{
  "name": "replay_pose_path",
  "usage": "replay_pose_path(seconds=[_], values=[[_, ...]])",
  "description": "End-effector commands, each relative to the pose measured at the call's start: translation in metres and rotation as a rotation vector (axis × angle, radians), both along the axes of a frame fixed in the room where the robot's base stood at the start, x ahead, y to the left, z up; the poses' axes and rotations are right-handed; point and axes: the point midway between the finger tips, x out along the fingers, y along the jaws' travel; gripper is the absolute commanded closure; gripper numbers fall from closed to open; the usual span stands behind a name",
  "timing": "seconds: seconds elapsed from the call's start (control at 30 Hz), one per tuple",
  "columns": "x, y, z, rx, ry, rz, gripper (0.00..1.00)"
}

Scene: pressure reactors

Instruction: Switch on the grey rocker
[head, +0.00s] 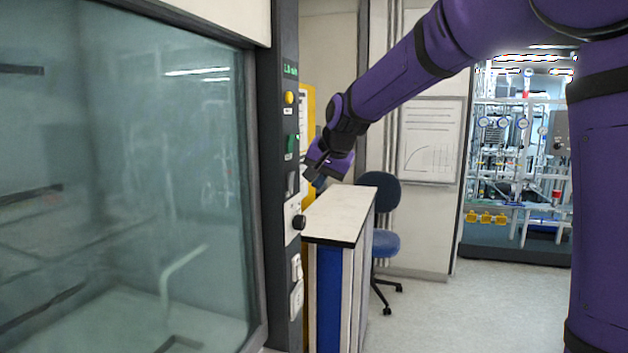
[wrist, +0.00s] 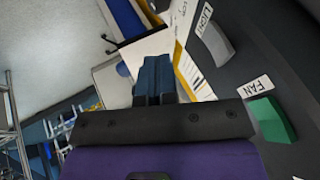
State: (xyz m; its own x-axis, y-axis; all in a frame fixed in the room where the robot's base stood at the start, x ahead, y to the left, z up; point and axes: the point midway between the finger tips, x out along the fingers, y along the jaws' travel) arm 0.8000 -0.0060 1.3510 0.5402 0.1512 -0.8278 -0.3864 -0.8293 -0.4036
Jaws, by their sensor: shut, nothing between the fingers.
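The grey rocker (head: 292,183) sits on the dark vertical panel strip beside the glass front, below a green rocker (head: 291,147). In the wrist view the grey rocker (wrist: 215,44) is at the upper right, by a label reading LIGHT. The green rocker (wrist: 272,119) is there too, by a label reading FAN. My gripper (head: 313,174) is shut and empty, just right of the grey rocker in the head view. In the wrist view its fingers (wrist: 154,75) are together and apart from the grey rocker in the picture. I cannot tell which way the rocker is tipped.
A yellow button (head: 289,98) is higher on the panel; a black knob (head: 299,222) and white sockets (head: 296,299) are lower. A white-topped cabinet (head: 340,213) stands below my gripper. A blue chair (head: 382,243) is behind it. Open floor lies to the right.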

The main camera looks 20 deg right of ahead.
Motion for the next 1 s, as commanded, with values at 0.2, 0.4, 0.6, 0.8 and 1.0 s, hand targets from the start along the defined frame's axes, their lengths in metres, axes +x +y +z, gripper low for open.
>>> replay_pose_path(seconds=[0.2,0.4,0.6,0.8,1.0], values=[[-0.023,-0.011,0.024,0.0,-0.003,-0.001,1.0],[-0.045,-0.021,0.046,-0.001,0.0,-0.001,1.0],[-0.057,-0.026,0.057,-0.001,0.002,-0.001,1.0],[-0.059,-0.027,0.059,0.0,0.003,-0.001,1.0],[-0.059,-0.027,0.059,-0.001,0.003,0.0,1.0]])
